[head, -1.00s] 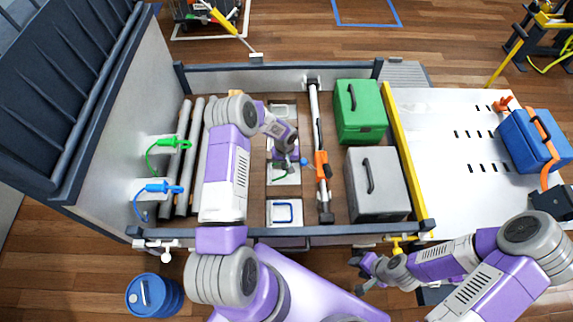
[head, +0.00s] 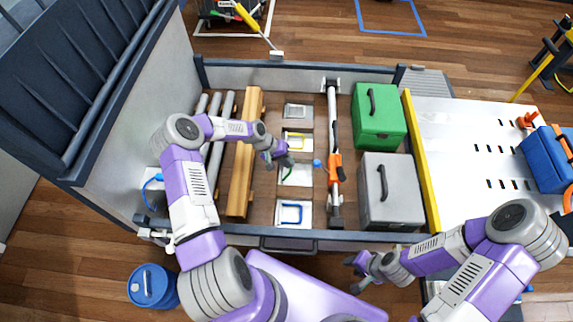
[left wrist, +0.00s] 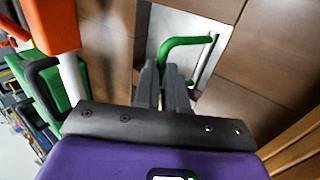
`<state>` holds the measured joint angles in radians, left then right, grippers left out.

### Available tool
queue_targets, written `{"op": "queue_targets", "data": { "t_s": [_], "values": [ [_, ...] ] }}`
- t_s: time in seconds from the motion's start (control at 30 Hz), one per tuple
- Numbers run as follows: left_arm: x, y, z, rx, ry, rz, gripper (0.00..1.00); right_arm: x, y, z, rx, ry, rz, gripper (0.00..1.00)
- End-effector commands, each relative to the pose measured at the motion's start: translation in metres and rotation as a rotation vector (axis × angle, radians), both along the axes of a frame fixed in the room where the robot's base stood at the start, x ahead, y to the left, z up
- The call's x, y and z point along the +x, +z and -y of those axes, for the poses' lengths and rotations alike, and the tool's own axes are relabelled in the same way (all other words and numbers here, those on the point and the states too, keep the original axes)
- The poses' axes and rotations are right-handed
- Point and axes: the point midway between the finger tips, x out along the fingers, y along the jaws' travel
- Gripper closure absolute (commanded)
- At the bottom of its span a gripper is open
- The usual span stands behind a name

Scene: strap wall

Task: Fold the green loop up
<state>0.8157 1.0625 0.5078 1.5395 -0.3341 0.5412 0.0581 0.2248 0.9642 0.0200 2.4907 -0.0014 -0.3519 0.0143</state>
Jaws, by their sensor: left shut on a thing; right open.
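The green loop (head: 286,176) is on a pale plate (head: 303,180) set in the wooden floor of the open bay. In the left wrist view the green loop (left wrist: 188,41) runs from a pale rod on the plate down between my fingers. My left gripper (head: 286,161) is shut on it, and its fingers (left wrist: 165,72) hide part of the loop. How far the loop is tilted is hard to tell. My right gripper (head: 354,272) is open and empty, outside the bay's front edge.
Plates with a yellow loop (head: 297,140) and a blue loop (head: 291,213) lie behind and in front. A bar with an orange handle (head: 335,165) and green (head: 379,120) and grey (head: 388,195) boxes stand right. A wooden beam (head: 240,150) lies left.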

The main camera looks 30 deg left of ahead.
Motion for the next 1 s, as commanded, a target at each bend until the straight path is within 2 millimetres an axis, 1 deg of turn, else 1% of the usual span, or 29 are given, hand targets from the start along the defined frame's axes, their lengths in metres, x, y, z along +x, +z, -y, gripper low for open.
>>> {"op": "queue_targets", "data": {
  "t_s": [0.03,0.2,0.4,0.6,1.0],
  "values": [
    [-0.003,-0.004,-0.005,-0.047,0.007,0.011,1.0,0.0,-0.006,0.0,0.0,-0.001,0.0,0.57],
    [-0.007,-0.001,-0.016,-0.154,0.002,0.061,1.0,0.0,-0.013,0.0,0.0,-0.001,0.0,0.57],
    [-0.014,-0.002,-0.029,-0.145,-0.001,0.056,1.0,0.0,-0.017,0.0,0.0,0.0,0.0,0.57],
    [-0.017,-0.004,-0.037,-0.142,0.0,0.054,1.0,0.0,-0.018,0.0,0.0,0.0,0.0,0.57],
    [-0.02,-0.007,-0.041,-0.139,-0.001,0.052,1.0,0.0,-0.019,0.0,0.0,0.0,0.0,0.57]
  ]
}}
